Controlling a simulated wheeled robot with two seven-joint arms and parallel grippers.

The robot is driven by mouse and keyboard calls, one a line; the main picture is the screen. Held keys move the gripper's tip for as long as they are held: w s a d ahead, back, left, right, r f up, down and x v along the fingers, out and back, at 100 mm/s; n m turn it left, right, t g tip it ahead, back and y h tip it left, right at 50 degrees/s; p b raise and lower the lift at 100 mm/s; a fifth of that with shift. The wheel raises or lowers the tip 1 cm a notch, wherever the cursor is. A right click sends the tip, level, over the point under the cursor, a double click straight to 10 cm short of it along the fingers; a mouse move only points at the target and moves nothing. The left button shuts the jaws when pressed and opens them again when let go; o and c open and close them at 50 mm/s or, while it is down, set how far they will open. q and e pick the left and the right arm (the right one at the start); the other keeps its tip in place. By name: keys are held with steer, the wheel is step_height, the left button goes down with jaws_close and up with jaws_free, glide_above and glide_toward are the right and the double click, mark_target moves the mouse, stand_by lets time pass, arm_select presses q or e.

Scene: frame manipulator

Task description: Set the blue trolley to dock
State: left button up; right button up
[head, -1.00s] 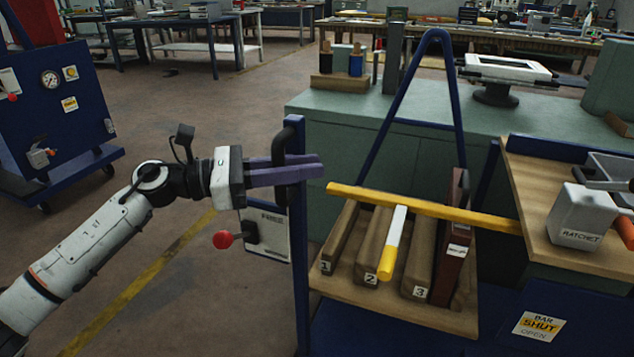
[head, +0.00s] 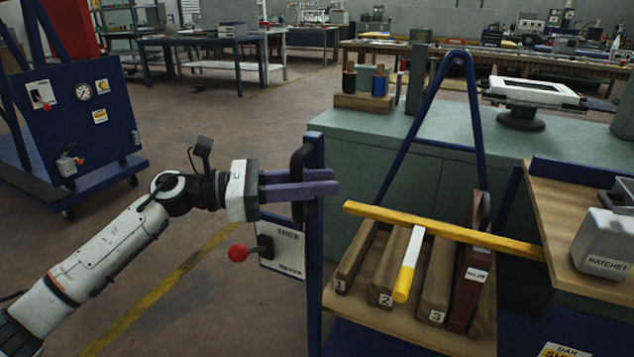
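The near blue trolley has a blue upright (head: 314,240), a blue A-frame (head: 412,120) and a wooden rack (head: 380,335) with several numbered slots. A black handle (head: 297,160) is fixed to the upright. My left gripper (head: 318,189) has its two purple fingers around this handle, close together and apparently shut on it. A yellow bar (head: 440,230) lies across the rack. Another blue trolley (head: 80,125) with a gauge stands at the far left. I cannot see a marked dock. My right gripper is not in view.
A red-knobbed lever (head: 238,253) hangs on a plate left of the upright. A green cabinet (head: 400,165) stands behind the trolley, and a wooden-topped bench (head: 550,230) stands at the right. Floor is free at the left, with a yellow line (head: 170,285).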

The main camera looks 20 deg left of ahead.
arm_select(q)
steer(key=v, duration=1)
steer(key=shift+a, duration=0.15)
steer(key=shift+s, duration=0.15)
